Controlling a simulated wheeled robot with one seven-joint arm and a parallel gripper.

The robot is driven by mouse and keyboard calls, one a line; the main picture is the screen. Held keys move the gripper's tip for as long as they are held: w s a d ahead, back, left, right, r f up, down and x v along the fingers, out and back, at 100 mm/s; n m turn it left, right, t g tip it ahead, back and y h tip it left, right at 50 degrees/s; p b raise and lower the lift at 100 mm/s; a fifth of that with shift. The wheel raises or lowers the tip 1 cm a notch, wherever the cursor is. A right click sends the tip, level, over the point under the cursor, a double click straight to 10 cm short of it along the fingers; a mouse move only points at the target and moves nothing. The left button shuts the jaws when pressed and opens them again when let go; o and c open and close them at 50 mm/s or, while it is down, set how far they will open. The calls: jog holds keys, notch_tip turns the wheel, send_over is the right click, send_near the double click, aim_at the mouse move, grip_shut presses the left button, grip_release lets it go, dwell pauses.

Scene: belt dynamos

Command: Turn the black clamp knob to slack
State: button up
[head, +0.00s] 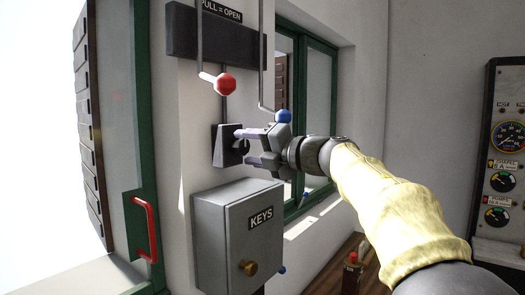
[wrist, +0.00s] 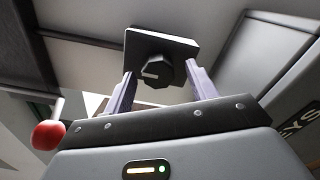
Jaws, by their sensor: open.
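The black clamp knob (wrist: 157,72) sits on a dark block on the wall. In the wrist view it has a pale pointer mark on its face. The knob is partly seen in the head view (head: 241,146), behind my gripper's fingers. My gripper (head: 249,146) is open, with its two purple-grey fingers pointing at the block. In the wrist view the fingers (wrist: 160,88) stand left and right of the knob, with gaps on both sides. I cannot tell whether the tips reach the knob's depth.
A grey KEYS box (head: 238,235) hangs just below the block. A red-ball lever (head: 225,84) and a blue ball (head: 283,116) hang close above my gripper. A window (head: 300,100) is behind my wrist. A gauge panel (head: 503,150) stands at the right.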

jog(key=b+v, duration=0.4)
jog(key=v, duration=1.3)
jog(key=shift+b, duration=0.4)
jog(key=shift+s+d, duration=0.15)
jog(key=w+d+f+m+t+h, duration=0.3)
jog(key=w+f+m+t+h, duration=0.15)
jog(key=f+m, duration=0.4)
jog(key=w+d+f+m+t+h, duration=0.3)
jog(key=w+f+m+h, duration=0.25)
jog(key=m, duration=0.55)
notch_tip(320, 180, down, 10)
jog(key=d+m+g+h, duration=0.1)
jog(key=m+g+h, duration=0.15)
jog(key=m, duration=0.25)
jog(key=s+f+m+g+h, duration=0.1)
jog(key=s+f+m+g, duration=0.3)
jog(key=f, duration=0.5)
jog(key=s+f+m+g+h, duration=0.25)
jog(key=s+f, duration=0.35)
jog(key=f, duration=0.4)
jog(key=s+a+f+m+g+y, duration=0.1)
jog(key=s+a+f+m+g, duration=0.1)
jog(key=s+a+f+g, duration=0.2)
jog(key=s+f+g, duration=0.3)
jog(key=s+f, duration=0.4)
jog(key=s, duration=0.4)
jog(key=shift+s+f+m+y, duration=0.2)
jog(key=shift+s+m+y, duration=0.05)
jog(key=shift+m+y, duration=0.15)
